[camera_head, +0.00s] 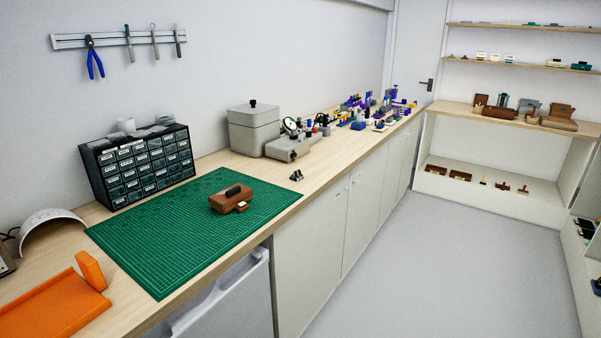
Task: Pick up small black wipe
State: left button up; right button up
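No thing is plainly recognisable as a small black wipe. A small black piece (234,190) lies on top of a brown wooden block (222,204) on the green cutting mat (165,262). A small pale piece (241,206) is at the block's front right. A small dark object (296,175) sits on the bench just past the mat's right corner; its kind is too small to tell. Neither of my grippers is in view.
A black drawer cabinet (140,171) stands behind the mat. An orange tray (55,308) is at the front left, near a white curved cover (52,226). A grey box (254,130) and several devices fill the bench's far part. The floor (430,270) is clear.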

aim_at(297, 175)
jog(key=i+l+u, duration=0.1)
jog(key=i+l, duration=0.7)
jog(key=i, duration=0.05)
